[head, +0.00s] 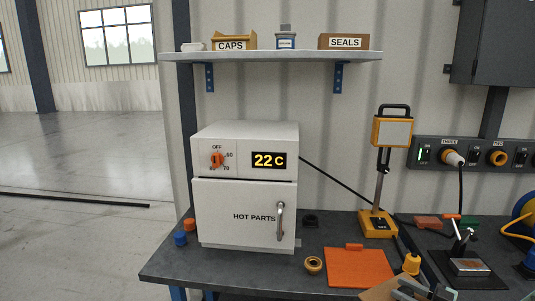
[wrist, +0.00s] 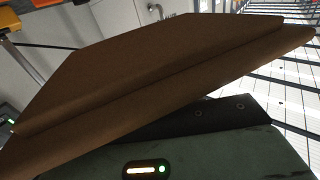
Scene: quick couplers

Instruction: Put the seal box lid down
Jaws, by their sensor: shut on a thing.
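The seal box lid is a brown board with a folded edge. It fills much of the wrist view (wrist: 165,75), tilted in the picture, and a corner of it shows at the bottom of the head view (head: 380,291). My gripper (head: 412,290) is shut on the lid, low at the front of the bench. In the wrist view its dark jaw part lies against the lid's underside, and the lid hides the fingertips. The brown box marked SEALS (head: 343,42) stands on the wall shelf at the right.
The grey bench (head: 225,272) holds a white oven (head: 245,215), an orange flat sheet (head: 360,268), a brass-coloured ring (head: 314,264), a yellow stand device (head: 378,222) and a small clamp stand (head: 468,266). The shelf (head: 270,56) also carries a CAPS bin (head: 232,42). Bare bench lies left of the ring.

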